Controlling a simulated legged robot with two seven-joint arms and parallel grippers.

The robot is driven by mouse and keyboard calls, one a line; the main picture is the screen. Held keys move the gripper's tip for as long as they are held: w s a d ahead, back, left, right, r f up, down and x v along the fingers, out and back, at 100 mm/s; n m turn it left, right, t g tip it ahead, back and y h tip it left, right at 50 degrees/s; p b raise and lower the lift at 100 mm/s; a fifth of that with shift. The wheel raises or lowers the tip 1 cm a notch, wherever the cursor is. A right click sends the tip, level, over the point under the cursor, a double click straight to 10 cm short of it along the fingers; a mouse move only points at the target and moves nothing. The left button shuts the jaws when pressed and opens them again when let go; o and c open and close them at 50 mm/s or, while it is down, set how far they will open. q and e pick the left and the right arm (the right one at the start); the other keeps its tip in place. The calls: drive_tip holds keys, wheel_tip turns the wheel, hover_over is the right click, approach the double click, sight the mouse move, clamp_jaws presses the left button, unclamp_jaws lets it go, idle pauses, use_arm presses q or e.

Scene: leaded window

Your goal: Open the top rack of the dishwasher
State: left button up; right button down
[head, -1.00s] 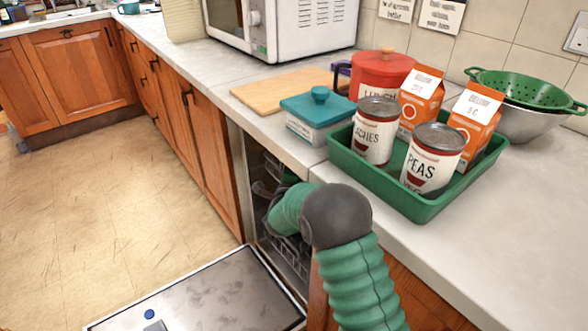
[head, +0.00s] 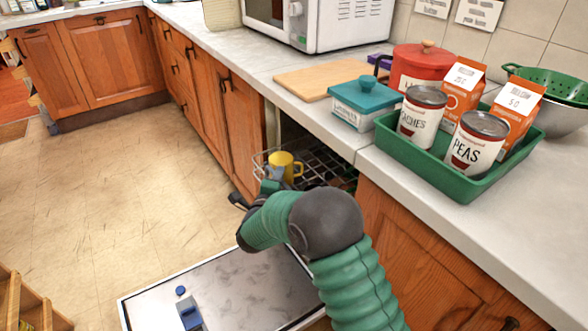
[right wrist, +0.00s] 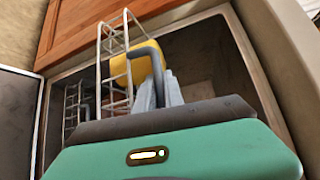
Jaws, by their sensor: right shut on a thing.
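The dishwasher's door (head: 240,297) is folded down flat. The wire top rack (head: 322,166) sticks out of the opening under the counter, and a yellow mug (head: 284,163) stands in it. My right gripper (head: 268,187) is at the rack's front, shut on the rack; my forearm hides part of the grip. In the right wrist view the gripper (right wrist: 160,92) is at the front of the rack (right wrist: 117,75), close to a dark bar, with the yellow mug (right wrist: 138,66) behind. The rear of the rack is hidden under the counter. My left gripper is not in view.
A green tray (head: 440,192) with cans and cartons stands on the counter above right. A teal-lidded box (head: 358,115) and a cutting board (head: 315,80) are beside it. The floor (head: 110,180) to the left is clear.

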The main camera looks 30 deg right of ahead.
drive_tip(key=s+a, duration=0.1)
drive_tip(key=a, duration=1.8)
drive_tip(key=shift+s+a+f+p, duration=0.2)
drive_tip(key=shift+s+a+p, duration=0.1)
drive_tip(key=shift+p, duration=0.1)
drive_tip(key=c, duration=1.5)
unclamp_jaws()
drive_tip(key=shift+o, duration=0.2)
drive_tip(key=shift+r, duration=0.1)
